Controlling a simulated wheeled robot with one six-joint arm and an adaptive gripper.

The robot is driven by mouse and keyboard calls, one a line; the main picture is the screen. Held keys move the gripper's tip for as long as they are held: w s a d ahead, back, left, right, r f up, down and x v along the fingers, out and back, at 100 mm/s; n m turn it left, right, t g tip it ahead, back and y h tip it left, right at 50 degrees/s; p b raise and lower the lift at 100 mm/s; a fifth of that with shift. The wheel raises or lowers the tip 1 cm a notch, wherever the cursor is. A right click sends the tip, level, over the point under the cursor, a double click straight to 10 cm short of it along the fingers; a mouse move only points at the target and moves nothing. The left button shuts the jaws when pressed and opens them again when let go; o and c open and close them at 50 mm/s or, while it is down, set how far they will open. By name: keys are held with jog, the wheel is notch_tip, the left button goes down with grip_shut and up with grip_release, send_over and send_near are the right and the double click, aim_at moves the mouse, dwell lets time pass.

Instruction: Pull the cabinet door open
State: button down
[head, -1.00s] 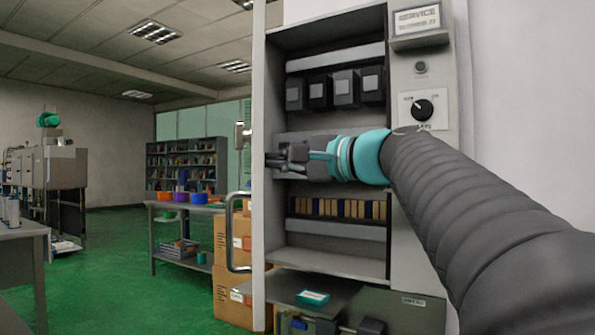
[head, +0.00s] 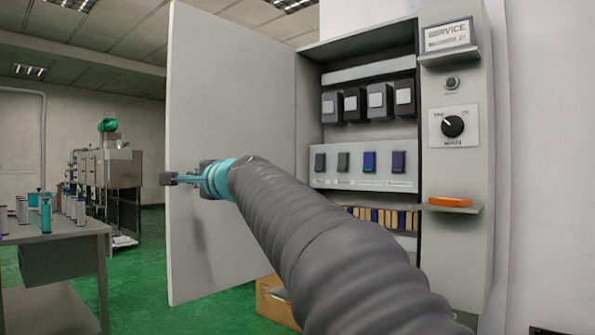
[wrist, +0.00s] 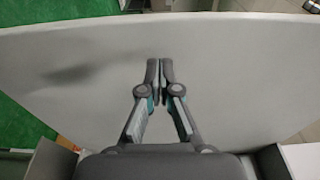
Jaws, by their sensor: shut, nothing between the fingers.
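The cabinet door (head: 235,110) is a large flat light-grey panel, swung wide open to the left of the cabinet (head: 465,260). Its inner face is towards me and also fills most of the wrist view (wrist: 240,60). My gripper (head: 168,179) is in front of that inner face, near the door's free left edge. In the wrist view the fingers (wrist: 160,68) are together with nothing between them. I cannot tell whether they touch the door. The door's handle is hidden behind the panel.
Inside the cabinet are black breakers (head: 369,103), coloured switches (head: 369,161) and a row of terminal blocks. An orange item (head: 450,201) lies on a small shelf at the right. A table with several cylinders (head: 45,245) stands left, with green floor (head: 150,280) between. A cardboard box (head: 275,300) is below the door.

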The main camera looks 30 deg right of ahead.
jog(key=shift+w+a, duration=0.3)
jog(key=shift+w, duration=0.25)
jog(key=shift+w+a, duration=0.3)
jog(key=shift+w, duration=0.25)
jog(key=shift+s, duration=0.15)
